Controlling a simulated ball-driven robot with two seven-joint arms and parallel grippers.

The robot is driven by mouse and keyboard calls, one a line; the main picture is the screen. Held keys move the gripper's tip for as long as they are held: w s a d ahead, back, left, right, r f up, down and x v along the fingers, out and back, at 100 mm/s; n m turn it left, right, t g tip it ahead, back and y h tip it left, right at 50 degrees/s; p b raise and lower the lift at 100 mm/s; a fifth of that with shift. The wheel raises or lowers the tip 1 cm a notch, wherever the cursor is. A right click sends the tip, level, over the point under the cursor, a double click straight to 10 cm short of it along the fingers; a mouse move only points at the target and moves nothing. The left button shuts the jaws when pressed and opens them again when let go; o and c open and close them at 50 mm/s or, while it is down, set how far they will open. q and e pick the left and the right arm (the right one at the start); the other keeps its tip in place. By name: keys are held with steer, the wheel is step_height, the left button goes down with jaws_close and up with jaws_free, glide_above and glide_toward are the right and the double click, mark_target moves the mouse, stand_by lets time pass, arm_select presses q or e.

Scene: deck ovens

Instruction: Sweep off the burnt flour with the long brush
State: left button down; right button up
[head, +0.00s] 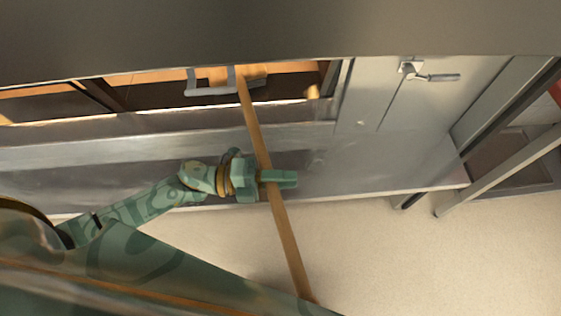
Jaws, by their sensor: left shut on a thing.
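The long brush shows as a straight wooden handle (285,236). It runs slantwise from the oven opening at the top to the bottom of the head view. My left gripper (278,179) is shut around this handle near its middle, in front of the oven. The handle's upper end reaches the deck oven opening (160,98); the brush head and bristles cannot be made out. No burnt flour can be told apart from the dark oven interior. My right gripper is not in view.
A grey bar handle (210,91) sits at the opening beside the brush handle. A metal ledge (380,168) runs below the oven front. A lever latch (434,77) is at right, with a metal frame (500,168) beyond. Pale floor (390,250) at lower right is clear.

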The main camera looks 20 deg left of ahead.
arm_select(q)
steer(key=s+d+r+p, duration=0.1)
steer(key=s+d, duration=0.3)
steer(key=s, duration=0.5)
steer(key=s+d+r+p, duration=0.1)
steer(key=s+d+p, duration=0.2)
steer(key=s, duration=0.7)
steer(key=s+d+r+p, duration=0.2)
steer(key=s+d+p, duration=0.1)
steer(key=s+d, duration=0.4)
steer(key=shift+s, duration=1.55)
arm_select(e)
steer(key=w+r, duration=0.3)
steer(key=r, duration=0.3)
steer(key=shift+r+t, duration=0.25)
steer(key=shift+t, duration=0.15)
arm_select(q)
steer(key=shift+d, duration=0.1)
steer(key=w+a, duration=0.2)
steer(key=w, duration=0.2)
steer(key=w+a, duration=0.2)
steer(key=w, duration=0.2)
steer(key=w+a, duration=0.2)
steer(key=w, duration=0.3)
steer(key=shift+a+f, duration=0.2)
